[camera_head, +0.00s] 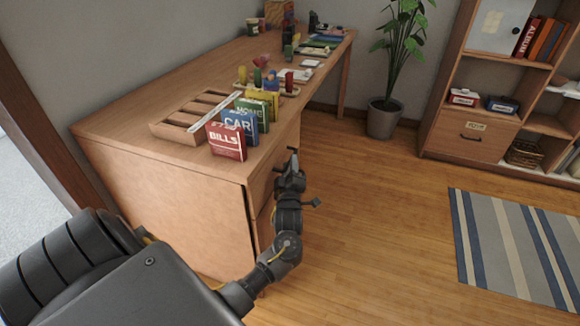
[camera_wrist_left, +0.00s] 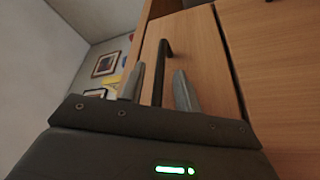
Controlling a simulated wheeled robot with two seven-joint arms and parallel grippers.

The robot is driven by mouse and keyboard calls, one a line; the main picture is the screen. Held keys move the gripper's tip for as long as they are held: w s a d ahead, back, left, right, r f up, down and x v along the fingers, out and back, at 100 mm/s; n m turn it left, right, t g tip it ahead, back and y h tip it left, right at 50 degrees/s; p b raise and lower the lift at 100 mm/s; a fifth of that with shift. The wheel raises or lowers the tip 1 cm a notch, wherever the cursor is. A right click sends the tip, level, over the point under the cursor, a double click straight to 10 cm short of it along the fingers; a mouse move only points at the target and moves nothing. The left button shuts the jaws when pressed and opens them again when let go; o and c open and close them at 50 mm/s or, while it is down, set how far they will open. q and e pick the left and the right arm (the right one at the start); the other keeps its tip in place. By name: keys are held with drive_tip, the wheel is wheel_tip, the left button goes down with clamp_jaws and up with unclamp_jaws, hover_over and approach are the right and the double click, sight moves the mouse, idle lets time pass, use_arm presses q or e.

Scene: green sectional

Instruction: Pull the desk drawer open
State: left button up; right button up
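The wooden desk (camera_head: 120,122) runs from the left front to the back wall. Its drawer front (camera_wrist_left: 200,48) fills the middle of the left wrist view, with a dark bar handle (camera_wrist_left: 165,62) and a dark seam along its right edge. In the head view the drawer side of the desk (camera_head: 261,184) is seen at a steep angle and partly hidden by my arm. My left gripper (camera_head: 291,164) is at that side; in the wrist view its fingers (camera_wrist_left: 158,88) stand apart, one each side of the handle, with visible gaps. My right gripper is not in view.
A wooden organizer (camera_head: 180,122) and upright folders, including a red one (camera_head: 226,141), stand near the desk's front edge. A potted plant (camera_head: 384,117) and a shelf unit (camera_head: 474,130) are at the back right. The floor right of the desk is clear, with a striped rug (camera_head: 515,245).

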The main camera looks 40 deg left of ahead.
use_arm(q)
drive_tip(key=shift+w+a, duration=0.1)
drive_tip(key=shift+w, duration=0.05)
drive_tip(key=shift+c, duration=0.2)
clamp_jaws()
